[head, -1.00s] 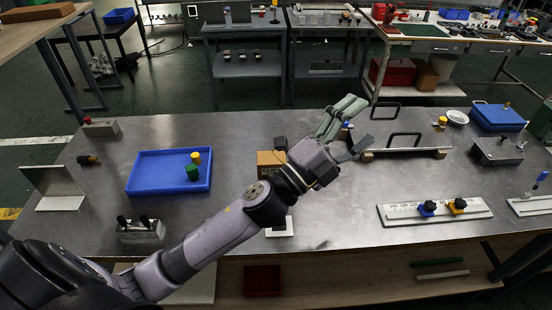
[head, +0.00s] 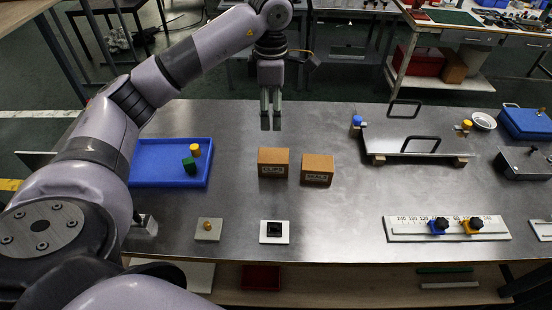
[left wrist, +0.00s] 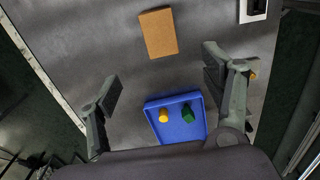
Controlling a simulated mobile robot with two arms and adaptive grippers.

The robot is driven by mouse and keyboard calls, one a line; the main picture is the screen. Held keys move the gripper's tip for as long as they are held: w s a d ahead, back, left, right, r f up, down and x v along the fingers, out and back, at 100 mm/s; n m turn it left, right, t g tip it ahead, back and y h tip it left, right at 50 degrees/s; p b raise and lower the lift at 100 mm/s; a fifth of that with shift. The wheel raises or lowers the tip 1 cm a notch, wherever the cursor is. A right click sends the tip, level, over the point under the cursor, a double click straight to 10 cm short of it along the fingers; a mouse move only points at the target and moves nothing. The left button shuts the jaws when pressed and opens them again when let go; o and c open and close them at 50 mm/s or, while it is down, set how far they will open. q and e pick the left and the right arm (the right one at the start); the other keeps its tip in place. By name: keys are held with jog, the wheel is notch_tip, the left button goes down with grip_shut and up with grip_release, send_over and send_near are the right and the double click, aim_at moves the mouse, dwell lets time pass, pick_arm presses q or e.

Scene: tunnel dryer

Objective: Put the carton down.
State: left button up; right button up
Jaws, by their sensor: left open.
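Two brown cartons stand side by side on the grey metal table, the left carton (head: 273,162) and the right carton (head: 317,169). Both have a pale printed label on the front and a small gap between them. My left gripper (head: 270,122) points down behind and above the left carton, apart from it. In the left wrist view the gripper (left wrist: 163,77) is open with nothing between its fingers. One carton (left wrist: 158,33) shows there beyond the fingertips; I cannot tell for certain which. My right gripper is not in view.
A blue tray (head: 143,181) with a yellow and a green piece lies left. A handled plate (head: 385,140) and a scale rail (head: 405,231) are right.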

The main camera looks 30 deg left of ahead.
pick_arm(q)
jog(key=p, duration=0.3)
send_near(273, 155)
notch_tip(273, 155, down, 5)
jog(key=shift+s+f, duration=0.15)
jog(key=shift+d+f+p, duration=0.1)
jog(key=shift+f+p, duration=0.4)
jog(key=shift+f, duration=0.1)
notch_tip(273, 155, down, 4)
jog(key=shift+r+p, duration=0.2)
jog(key=shift+p, duration=0.6)
jog(key=shift+f, duration=0.35)
jog(key=shift+c, duration=0.3)
jog(key=c, duration=1.4)
jog(key=shift+r, duration=0.15)
